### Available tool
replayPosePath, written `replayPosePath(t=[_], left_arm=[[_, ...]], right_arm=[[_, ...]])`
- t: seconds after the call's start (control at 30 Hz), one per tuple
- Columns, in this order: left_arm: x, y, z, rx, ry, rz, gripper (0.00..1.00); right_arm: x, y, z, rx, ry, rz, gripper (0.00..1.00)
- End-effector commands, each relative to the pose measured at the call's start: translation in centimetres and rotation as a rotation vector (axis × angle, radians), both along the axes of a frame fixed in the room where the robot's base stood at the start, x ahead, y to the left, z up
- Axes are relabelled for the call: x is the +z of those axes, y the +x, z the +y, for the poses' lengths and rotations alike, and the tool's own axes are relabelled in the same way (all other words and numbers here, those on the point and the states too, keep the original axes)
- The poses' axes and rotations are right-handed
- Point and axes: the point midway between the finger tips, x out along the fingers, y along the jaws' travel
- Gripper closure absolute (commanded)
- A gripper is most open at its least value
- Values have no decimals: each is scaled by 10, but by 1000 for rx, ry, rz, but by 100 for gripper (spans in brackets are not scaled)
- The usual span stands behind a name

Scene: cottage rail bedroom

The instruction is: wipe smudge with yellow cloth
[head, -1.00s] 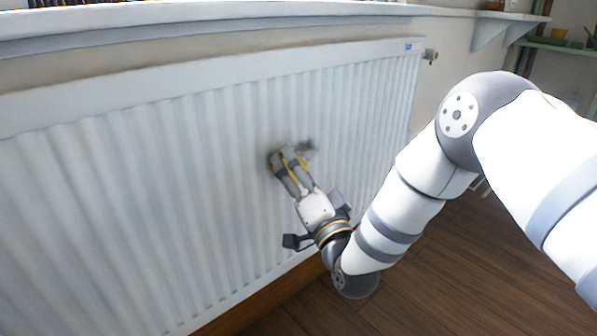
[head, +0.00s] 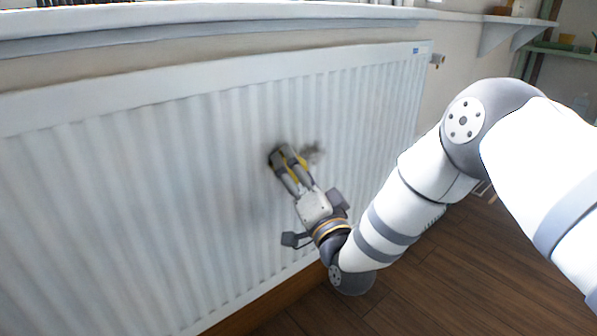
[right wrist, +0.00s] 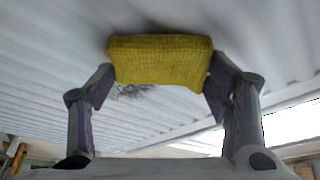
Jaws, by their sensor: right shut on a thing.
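The yellow cloth (right wrist: 160,60) is a thick folded pad, seen in the right wrist view between the two fingers. My right gripper (head: 288,160) is shut on it and holds it at the front of the white ribbed radiator. In the head view only thin yellow parts of the cloth show between the fingers. A dark grey smudge (head: 313,153) shows on the radiator just right of the fingertips. In the right wrist view a dark speckled patch (right wrist: 132,90) shows below the cloth. I cannot tell whether the cloth presses on the panel. My left gripper is not in view.
The white radiator (head: 130,190) fills the left and middle, under a white sill (head: 200,14). A shelf (head: 515,24) with small items is at upper right. The wooden floor (head: 440,285) is clear at lower right.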

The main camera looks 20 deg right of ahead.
Motion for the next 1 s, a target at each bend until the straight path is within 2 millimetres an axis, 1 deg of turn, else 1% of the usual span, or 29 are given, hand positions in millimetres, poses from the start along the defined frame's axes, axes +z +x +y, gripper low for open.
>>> replayPosePath(t=[0.13, 0.33, 0.57, 0.8, 1.0], left_arm=[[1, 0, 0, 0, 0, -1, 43], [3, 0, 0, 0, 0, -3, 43], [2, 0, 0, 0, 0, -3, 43], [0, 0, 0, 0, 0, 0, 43], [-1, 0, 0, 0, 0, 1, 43]], right_arm=[[1, 3, -10, -2, 0, 0, 51], [1, 10, -32, -3, 0, -1, 51], [0, 14, -43, -2, 0, 0, 51], [0, 25, -67, -3, -1, -1, 51], [0, 28, -75, -2, -1, -1, 51]])
